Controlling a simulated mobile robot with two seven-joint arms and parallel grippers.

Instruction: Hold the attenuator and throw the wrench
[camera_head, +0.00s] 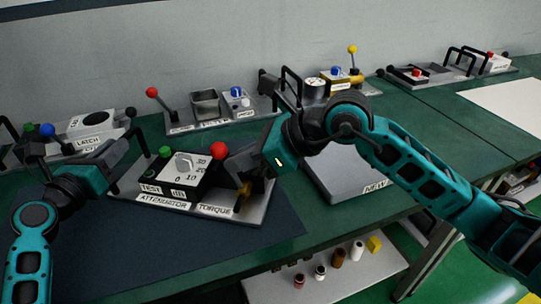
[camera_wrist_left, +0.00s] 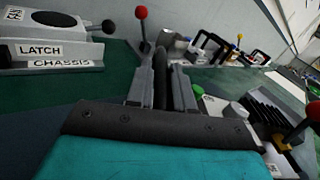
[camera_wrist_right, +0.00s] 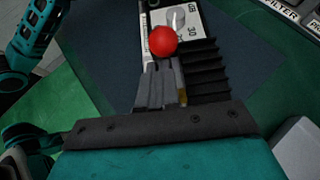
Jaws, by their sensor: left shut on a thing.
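The attenuator (camera_head: 174,181) is a black box with a grey knob, a 0–30 scale and a green button, on a grey plate (camera_head: 230,207) also labelled TORQUE. My left gripper (camera_head: 120,155) is at the plate's left end, shut on its black handle, which shows between the fingers in the left wrist view (camera_wrist_left: 162,78). The wrench lever has a red ball (camera_head: 219,151) at the box's right. My right gripper (camera_head: 238,172) is at this lever. In the right wrist view its fingers (camera_wrist_right: 160,82) are close together below the ball (camera_wrist_right: 163,41); whether they clamp the shaft is unclear.
Behind stand a plate with another red-ball lever (camera_head: 152,92), a yellow-ball unit (camera_head: 352,50) and the LATCH chassis (camera_head: 92,124) at the left. A grey NEW tray (camera_head: 345,180) is to the right. A lower shelf (camera_head: 330,275) holds small cylinders. The dark mat (camera_head: 80,235) is clear in front.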

